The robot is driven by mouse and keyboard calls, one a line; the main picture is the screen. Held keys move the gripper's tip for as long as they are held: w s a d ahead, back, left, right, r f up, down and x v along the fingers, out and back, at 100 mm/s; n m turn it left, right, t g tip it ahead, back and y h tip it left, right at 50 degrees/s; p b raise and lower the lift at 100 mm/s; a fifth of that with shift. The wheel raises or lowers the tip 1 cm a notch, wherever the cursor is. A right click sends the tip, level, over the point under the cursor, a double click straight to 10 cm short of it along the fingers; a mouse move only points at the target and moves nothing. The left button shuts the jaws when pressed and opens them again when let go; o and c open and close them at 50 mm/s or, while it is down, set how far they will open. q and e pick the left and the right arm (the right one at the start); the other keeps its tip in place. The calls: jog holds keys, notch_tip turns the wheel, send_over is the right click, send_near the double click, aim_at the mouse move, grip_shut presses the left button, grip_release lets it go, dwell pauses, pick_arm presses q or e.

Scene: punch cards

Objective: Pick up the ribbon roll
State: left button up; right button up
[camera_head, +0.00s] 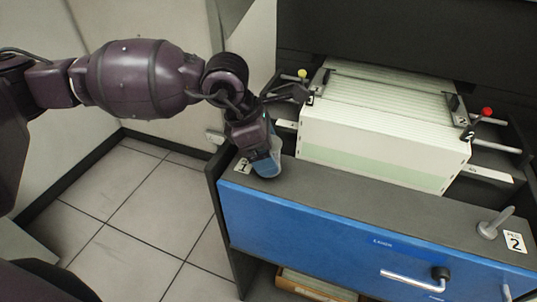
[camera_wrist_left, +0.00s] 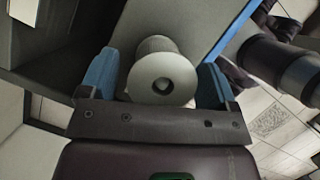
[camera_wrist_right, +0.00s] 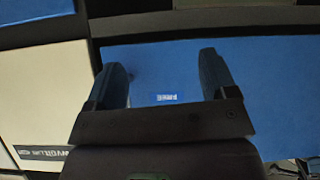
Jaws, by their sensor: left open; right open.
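The ribbon roll (camera_wrist_left: 152,80), a pale grey spool with a flanged end and a dark centre hole, shows in the left wrist view between the two blue fingers of my left gripper (camera_wrist_left: 158,74). The fingers are open, one on each side of the roll, with a visible gap to each. In the head view my left gripper (camera_head: 266,162) points down at the left end of the machine's dark top ledge and mostly hides the roll. My right gripper (camera_wrist_right: 162,72) is open and empty in the right wrist view, facing a blue panel. It is not seen in the head view.
A stack of pale cards (camera_head: 385,135) sits in the machine behind the ledge, flanked by yellow-knobbed (camera_head: 302,73) and red-knobbed (camera_head: 487,112) levers. A metal peg (camera_head: 494,224) stands at the ledge's right, beside a label marked 2 (camera_head: 515,242). A blue drawer front (camera_head: 330,237) is below.

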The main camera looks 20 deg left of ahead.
pick_arm(q)
jog(key=shift+d+f, duration=0.2)
jog(key=shift+f, duration=0.4)
jog(key=shift+c, duration=0.5)
jog(key=c, duration=1)
jog(key=shift+r, duration=0.15)
